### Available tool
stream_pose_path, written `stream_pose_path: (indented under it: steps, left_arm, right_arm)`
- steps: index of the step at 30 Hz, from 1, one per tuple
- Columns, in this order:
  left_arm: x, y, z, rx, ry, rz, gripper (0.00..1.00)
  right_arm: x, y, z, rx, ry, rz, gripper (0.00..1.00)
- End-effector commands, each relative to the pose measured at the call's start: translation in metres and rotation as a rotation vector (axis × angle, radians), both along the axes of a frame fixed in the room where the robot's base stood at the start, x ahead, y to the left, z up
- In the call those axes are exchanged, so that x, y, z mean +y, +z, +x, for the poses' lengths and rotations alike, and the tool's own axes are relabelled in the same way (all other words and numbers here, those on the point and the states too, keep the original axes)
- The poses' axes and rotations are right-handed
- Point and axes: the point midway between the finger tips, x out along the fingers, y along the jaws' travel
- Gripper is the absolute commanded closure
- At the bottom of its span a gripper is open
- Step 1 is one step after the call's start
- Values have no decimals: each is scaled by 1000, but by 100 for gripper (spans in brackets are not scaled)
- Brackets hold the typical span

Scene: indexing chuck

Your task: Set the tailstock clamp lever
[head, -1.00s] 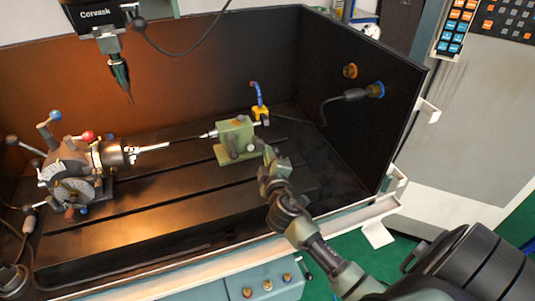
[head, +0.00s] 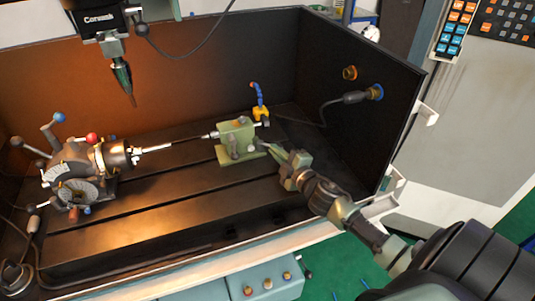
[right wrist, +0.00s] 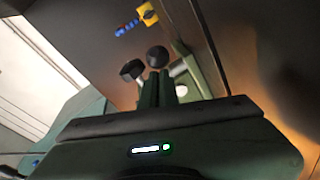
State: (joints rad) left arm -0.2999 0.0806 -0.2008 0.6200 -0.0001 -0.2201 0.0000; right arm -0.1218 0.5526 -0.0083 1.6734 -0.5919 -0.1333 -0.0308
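The green tailstock (head: 238,132) stands on the slotted table at the right, its thin tip pointing left. A dark lever (head: 233,148) shows against its front face; its exact angle is hard to read. My right gripper (head: 274,150) is just right of the tailstock, pointing left toward it. In the right wrist view its two green fingers (right wrist: 162,88) lie close together with nothing visible between them. A round black knob (right wrist: 157,56) shows just beyond the fingertips, and a second dark knob (right wrist: 132,69) is to its left; contact cannot be told. My left gripper is out of view.
The indexing chuck (head: 78,172) with coloured knobs sits at the left, holding a bright rod toward the tailstock. A spindle tool (head: 121,76) hangs above. A yellow block with a blue hose (head: 260,110) stands behind the tailstock. The front table (head: 170,205) is clear.

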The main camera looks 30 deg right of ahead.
Motion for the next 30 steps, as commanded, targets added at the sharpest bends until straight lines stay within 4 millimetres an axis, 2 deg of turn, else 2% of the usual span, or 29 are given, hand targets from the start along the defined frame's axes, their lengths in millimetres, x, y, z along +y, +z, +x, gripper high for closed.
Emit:
stream_pose_path:
  steps: [1, 13, 30]
  left_arm:
    - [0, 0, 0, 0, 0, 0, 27]
    - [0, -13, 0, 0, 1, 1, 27]
    - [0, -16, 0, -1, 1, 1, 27]
  right_arm:
    - [-9, -1, 0, 6, 37, -10, 100]
    - [-28, -2, 9, 4, 324, -6, 100]
    - [-34, -2, 13, 5, 315, -2, 100]
